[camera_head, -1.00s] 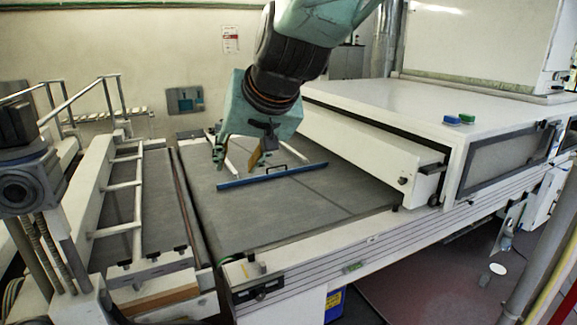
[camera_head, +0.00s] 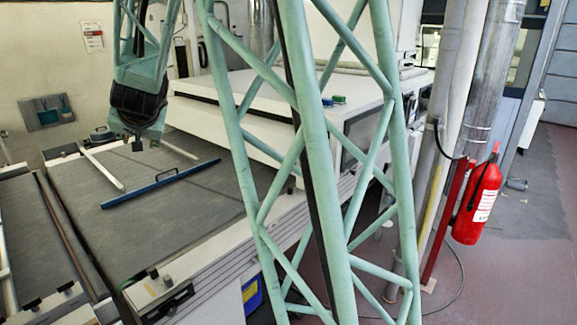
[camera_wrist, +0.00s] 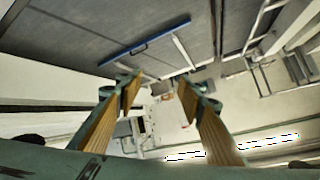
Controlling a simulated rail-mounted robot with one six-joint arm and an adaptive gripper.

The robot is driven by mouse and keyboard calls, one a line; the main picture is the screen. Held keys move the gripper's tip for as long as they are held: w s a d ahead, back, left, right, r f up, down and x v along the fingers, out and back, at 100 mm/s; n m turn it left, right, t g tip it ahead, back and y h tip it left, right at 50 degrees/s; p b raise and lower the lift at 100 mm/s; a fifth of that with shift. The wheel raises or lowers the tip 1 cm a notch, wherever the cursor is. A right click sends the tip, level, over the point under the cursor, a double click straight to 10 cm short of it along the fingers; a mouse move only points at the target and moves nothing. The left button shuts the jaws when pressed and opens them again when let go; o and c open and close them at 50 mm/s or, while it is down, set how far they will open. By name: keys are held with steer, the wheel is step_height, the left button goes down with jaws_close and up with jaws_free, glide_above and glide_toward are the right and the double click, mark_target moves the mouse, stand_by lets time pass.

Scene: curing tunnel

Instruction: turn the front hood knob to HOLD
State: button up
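The white hood (camera_head: 270,88) stands over the far right part of the grey belt bed in the head view. My green lattice structure crosses in front of the hood and its front edge. I cannot make out the front hood knob or its setting; that area is partly hidden. My gripper (camera_wrist: 160,88) shows in the wrist view with its two wood-toned fingers wide apart and nothing between them. In the head view my wrist hangs over the belt, left of the hood and apart from it; the fingers cannot be made out there.
A blue bar (camera_head: 160,184) with white arms lies across the grey belt (camera_head: 190,215). A blue and a green button (camera_head: 339,99) sit on the hood top. A red fire extinguisher (camera_head: 477,200) hangs at the right beside pipes. The floor at far right is open.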

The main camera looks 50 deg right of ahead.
steer(key=w+d+f+m+g+h+p, duration=0.1)
steer(key=w+d+f+m+h, duration=0.2)
steer(key=d, duration=0.6)
steer(key=w+d+f+m+g+h, duration=0.15)
steer(key=d+f, duration=0.35)
steer(key=d, duration=0.5)
steer(key=w+d+f+m+h+p, duration=0.1)
steer(key=w+d+f+m+h, duration=0.2)
steer(key=d, duration=0.6)
steer(key=s+d+f+m+g+h+p, duration=0.2)
steer(key=s+d+f+m+g+h, duration=0.2)
steer(key=s+d+f+g, duration=0.6)
steer(key=s+d+f+h, duration=0.2)
steer(key=s+d+f, duration=0.6)
steer(key=shift+d+h, duration=0.2)
steer(key=shift+h, duration=0.15)
steer(key=shift+f+m, duration=0.1)
steer(key=shift+m, duration=0.15)
steer(key=shift+d, duration=0.1)
steer(key=s+d+p, duration=0.1)
steer(key=d, duration=1.2)
steer(key=shift+d, duration=0.25)
